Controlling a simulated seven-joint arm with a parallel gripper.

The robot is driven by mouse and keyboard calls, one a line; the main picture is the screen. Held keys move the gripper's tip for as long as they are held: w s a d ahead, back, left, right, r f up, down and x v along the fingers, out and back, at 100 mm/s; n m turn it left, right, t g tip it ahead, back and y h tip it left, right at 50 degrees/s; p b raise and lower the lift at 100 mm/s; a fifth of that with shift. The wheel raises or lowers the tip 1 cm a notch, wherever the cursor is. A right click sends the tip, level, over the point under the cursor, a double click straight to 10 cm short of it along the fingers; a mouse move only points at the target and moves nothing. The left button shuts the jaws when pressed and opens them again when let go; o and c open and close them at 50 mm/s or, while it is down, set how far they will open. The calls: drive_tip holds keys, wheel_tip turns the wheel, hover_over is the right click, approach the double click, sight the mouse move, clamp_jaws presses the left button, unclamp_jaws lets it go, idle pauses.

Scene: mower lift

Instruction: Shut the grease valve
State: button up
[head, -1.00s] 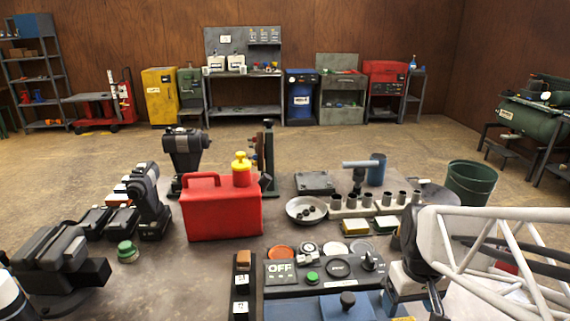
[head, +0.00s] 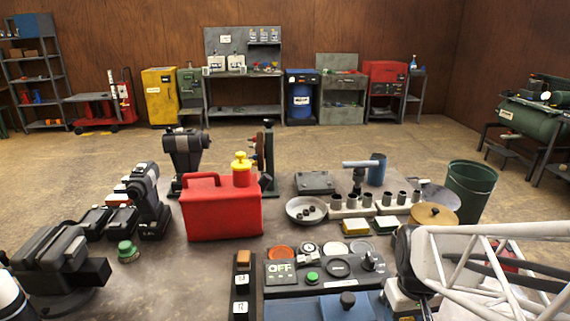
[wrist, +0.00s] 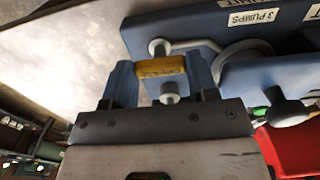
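In the wrist view my gripper (wrist: 161,80) has its two blue-grey fingers apart. A yellow labelled piece (wrist: 160,68) shows between them, with a grey round knob (wrist: 170,92) just below it and a second grey knob (wrist: 158,47) above. The lettering is too small to read surely, and I cannot tell whether the fingers touch the piece. It appears to be part of the valve on the blue-grey unit (wrist: 215,22), which carries a "3 PUMPS" label. In the head view my white arm covers the right front corner, and the fingertips are hidden.
A dark control panel (head: 325,274) reading OFF, with a green button, sits front centre. A red can (head: 222,215) stands left of it. A grey bowl (head: 306,210), a row of cups (head: 366,203), a tan round lid (head: 434,215) and a green bin (head: 470,190) lie behind my arm.

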drive_tip(key=c, duration=0.3)
drive_tip(key=shift+m, duration=0.5)
drive_tip(key=m, duration=0.3)
drive_tip(key=shift+m, duration=0.3)
drive_tip(key=m, duration=1.3)
drive_tip(key=shift+m, duration=0.3)
